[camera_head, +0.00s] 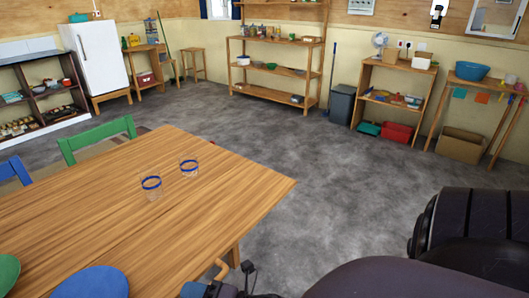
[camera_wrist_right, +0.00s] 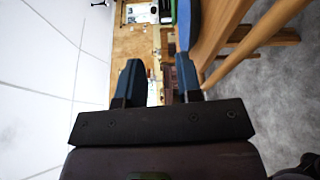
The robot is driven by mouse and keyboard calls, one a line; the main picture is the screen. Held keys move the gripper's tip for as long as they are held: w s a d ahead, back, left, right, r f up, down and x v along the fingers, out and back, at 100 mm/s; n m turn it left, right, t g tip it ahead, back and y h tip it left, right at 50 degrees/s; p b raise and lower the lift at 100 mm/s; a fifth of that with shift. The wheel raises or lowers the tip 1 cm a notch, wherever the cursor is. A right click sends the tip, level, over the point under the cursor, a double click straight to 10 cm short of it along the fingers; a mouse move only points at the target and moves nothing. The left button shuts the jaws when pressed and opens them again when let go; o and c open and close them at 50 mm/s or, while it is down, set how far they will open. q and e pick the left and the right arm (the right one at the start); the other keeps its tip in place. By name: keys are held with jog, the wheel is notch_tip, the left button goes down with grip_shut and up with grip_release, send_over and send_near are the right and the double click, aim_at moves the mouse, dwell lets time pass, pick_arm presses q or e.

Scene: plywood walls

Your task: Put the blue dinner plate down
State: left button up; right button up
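The blue dinner plate (camera_head: 92,284) shows at the bottom edge of the head view, at the near side of the wooden table (camera_head: 150,225), partly cut off. I cannot tell whether it rests on the tabletop. In the right wrist view a blue surface (camera_wrist_right: 187,22), likely this plate seen edge-on, lies beyond one fingertip. My right gripper (camera_wrist_right: 158,80) is open, with nothing between its fingers. In the head view, part of it (camera_head: 195,290) shows low at the table's near edge, to the right of the plate. My left gripper is not in view.
A green plate (camera_head: 8,272) is cut off at the left edge. Two blue-rimmed glasses (camera_head: 152,188) (camera_head: 189,168) stand on the table. Green (camera_head: 98,139) and blue (camera_head: 17,171) chairs stand beyond it. The table's right part and the grey floor (camera_head: 330,190) are clear.

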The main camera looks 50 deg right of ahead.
jog(key=s+d+f+m+g+h, duration=0.3)
jog(key=s+f+m, duration=0.3)
jog(key=m, duration=0.5)
jog(key=s+d+f+m+g+h, duration=0.2)
jog(key=s+f+m, duration=0.4)
jog(key=m, duration=0.5)
jog(key=shift+s+d+f+m+g+h, duration=0.4)
jog(key=shift+d+h, duration=0.4)
jog(key=shift+d, duration=0.3)
jog(key=shift+w, duration=0.1)
